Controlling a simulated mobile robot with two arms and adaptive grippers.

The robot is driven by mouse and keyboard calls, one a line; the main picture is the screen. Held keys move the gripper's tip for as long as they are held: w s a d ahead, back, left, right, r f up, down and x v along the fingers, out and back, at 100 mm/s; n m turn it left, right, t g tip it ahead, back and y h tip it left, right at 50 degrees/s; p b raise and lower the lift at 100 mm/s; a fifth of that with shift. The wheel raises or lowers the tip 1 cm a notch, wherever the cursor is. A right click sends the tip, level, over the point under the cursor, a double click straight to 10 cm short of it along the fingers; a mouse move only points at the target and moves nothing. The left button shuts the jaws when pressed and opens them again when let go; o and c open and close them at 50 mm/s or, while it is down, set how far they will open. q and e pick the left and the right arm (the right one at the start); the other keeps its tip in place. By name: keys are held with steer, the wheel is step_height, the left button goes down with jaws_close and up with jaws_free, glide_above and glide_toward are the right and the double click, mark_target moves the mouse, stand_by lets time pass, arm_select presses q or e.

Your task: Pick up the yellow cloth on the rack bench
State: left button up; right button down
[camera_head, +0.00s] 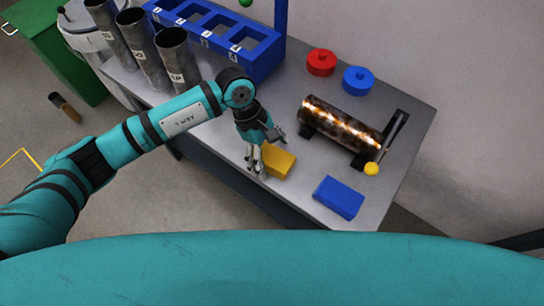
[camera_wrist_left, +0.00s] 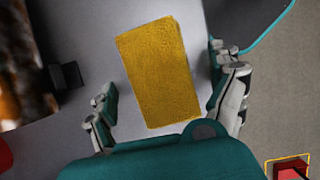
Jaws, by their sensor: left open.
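The yellow cloth (camera_head: 278,161) is a folded rectangular block lying on the grey rack bench (camera_head: 290,194), near its front edge. My left gripper (camera_head: 265,155) is over the cloth in the head view and hides part of its left end. In the left wrist view the cloth (camera_wrist_left: 156,72) lies between the two open fingers of my left gripper (camera_wrist_left: 165,103), and none of them visibly grips it. My right gripper is not in view.
A blue cloth (camera_head: 339,197) lies to the right of the yellow one. Behind are a metal tube (camera_head: 340,126) on supports, a yellow ball (camera_head: 371,169), and red (camera_head: 321,62) and blue (camera_head: 358,80) caps. A blue rack (camera_head: 262,62) and several upright tubes (camera_head: 175,58) stand at left.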

mark_target(277, 158)
arm_select(q)
steer(key=c, duration=1.3)
steer(key=shift+o, duration=0.2)
steer(key=shift+r, duration=0.1)
steer(key=shift+r, duration=0.4)
step_height(277, 158, up, 3)
steer(key=shift+r+p, duration=0.1)
steer(key=shift+p, duration=0.75)
steer(key=s+p, duration=0.1)
steer(key=s, duration=1.5)
steer(key=shift+d+r+p, duration=0.25)
steer(key=shift+r+p, duration=0.1)
steer(key=shift+r, duration=0.1)
